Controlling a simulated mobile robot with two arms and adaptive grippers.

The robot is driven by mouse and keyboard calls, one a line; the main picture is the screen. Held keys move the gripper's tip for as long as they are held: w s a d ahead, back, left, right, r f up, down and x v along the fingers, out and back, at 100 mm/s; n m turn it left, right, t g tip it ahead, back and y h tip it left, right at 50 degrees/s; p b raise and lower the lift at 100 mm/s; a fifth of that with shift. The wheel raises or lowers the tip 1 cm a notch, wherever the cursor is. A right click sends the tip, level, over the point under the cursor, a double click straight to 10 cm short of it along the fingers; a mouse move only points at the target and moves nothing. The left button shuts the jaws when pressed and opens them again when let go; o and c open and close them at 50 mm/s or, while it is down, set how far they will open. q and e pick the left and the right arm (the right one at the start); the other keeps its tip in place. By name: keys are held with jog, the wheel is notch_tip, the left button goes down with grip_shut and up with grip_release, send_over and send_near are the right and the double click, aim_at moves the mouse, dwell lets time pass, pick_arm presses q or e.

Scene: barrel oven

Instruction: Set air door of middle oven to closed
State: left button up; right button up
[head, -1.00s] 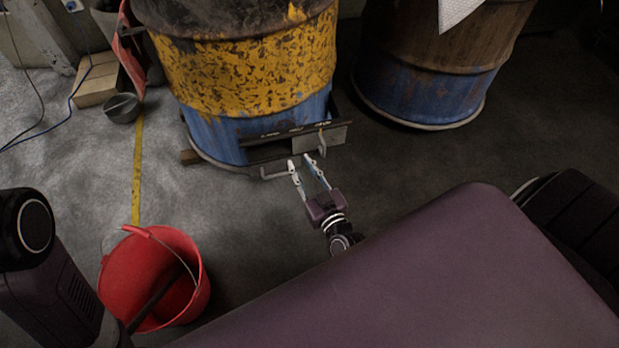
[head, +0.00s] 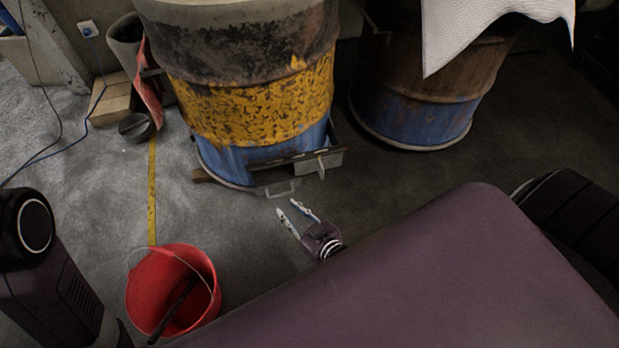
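The middle oven (head: 250,100) is a rusty barrel, dark at the top, yellow in the middle and blue at the base. Its air door (head: 319,163) is a metal plate on a rail low on the barrel's front, at the right part of the rail. A dark slot shows to the left of the plate. A small handle (head: 282,190) sticks out below the slot. My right gripper (head: 292,207) is open and empty, just in front of and below the handle, apart from it. My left gripper is not in view.
A red bucket (head: 142,289) with a dark stick inside stands at the lower left. A second barrel (head: 410,100) stands at the right, with a white cloth (head: 490,30) above it. Wooden blocks (head: 110,98) and a grey pot (head: 135,127) lie at the left. The floor between is clear.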

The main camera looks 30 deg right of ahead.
jog(key=s+f+g+p, duration=0.2)
jog(key=s+g+p, duration=0.3)
jog(key=s+p, duration=0.6)
jog(key=shift+s+a+f+n, duration=0.15)
jog(key=shift+s+a+n, duration=0.15)
jog(key=shift+s, duration=0.3)
